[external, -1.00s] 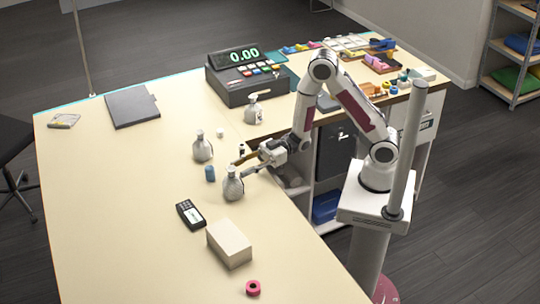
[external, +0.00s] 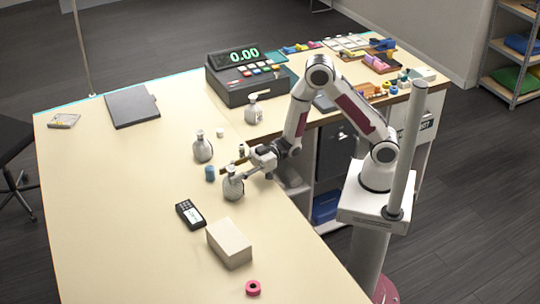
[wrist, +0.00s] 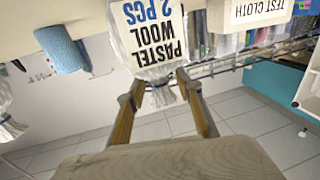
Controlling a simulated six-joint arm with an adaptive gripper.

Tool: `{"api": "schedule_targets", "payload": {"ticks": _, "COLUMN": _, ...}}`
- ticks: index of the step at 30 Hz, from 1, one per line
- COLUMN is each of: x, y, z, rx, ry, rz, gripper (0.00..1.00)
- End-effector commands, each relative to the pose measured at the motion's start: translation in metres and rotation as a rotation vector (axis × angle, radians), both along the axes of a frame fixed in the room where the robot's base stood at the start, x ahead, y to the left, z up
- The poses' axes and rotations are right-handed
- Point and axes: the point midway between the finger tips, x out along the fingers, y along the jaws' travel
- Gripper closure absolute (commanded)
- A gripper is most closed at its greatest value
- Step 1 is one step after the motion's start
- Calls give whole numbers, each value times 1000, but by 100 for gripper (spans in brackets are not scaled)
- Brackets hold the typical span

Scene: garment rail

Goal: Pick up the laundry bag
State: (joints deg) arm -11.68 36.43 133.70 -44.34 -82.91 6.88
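Three pale grey bags with tied necks stand upright on the table in the external view. The nearest bag (external: 233,188) has my gripper (external: 238,170) at its neck. The other two are a bag to its upper left (external: 203,150) and a bag by the register (external: 253,112). In the wrist view, inverted, the nearest bag (wrist: 150,35) reads "PASTEL WOOL 2 PCS". My gripper (wrist: 162,103) is open there, with one finger on each side of the tied neck and gaps visible. Which bag the task means by laundry bag, I cannot tell.
A blue roll (external: 210,173) stands close to the left of the nearest bag. A card terminal (external: 190,214), a beige box (external: 229,243) and a pink ring (external: 253,288) lie toward the front. A cash register (external: 246,78) stands behind. The table's left middle is clear.

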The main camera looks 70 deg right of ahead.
Motion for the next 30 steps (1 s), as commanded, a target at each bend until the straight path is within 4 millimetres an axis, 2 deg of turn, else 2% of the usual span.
{"api": "schedule_targets", "payload": {"ticks": 2, "x": 0, "y": 0, "z": 0, "rx": 0, "ry": 0, "rz": 0, "gripper": 65}}
{"api": "schedule_targets", "payload": {"ticks": 5, "x": 0, "y": 0, "z": 0, "rx": 0, "ry": 0, "rz": 0, "gripper": 86}}
{"api": "schedule_targets", "payload": {"ticks": 6, "x": 0, "y": 0, "z": 0, "rx": 0, "ry": 0, "rz": 0, "gripper": 96}}
{"api": "schedule_targets", "payload": {"ticks": 7, "x": 0, "y": 0, "z": 0, "rx": 0, "ry": 0, "rz": 0, "gripper": 100}}
{"api": "schedule_targets", "payload": {"ticks": 21, "x": 0, "y": 0, "z": 2, "rx": 0, "ry": -1, "rz": 0, "gripper": 100}}
{"api": "schedule_targets", "payload": {"ticks": 30, "x": 0, "y": 0, "z": 18, "rx": 1, "ry": -4, "rz": 1, "gripper": 100}}
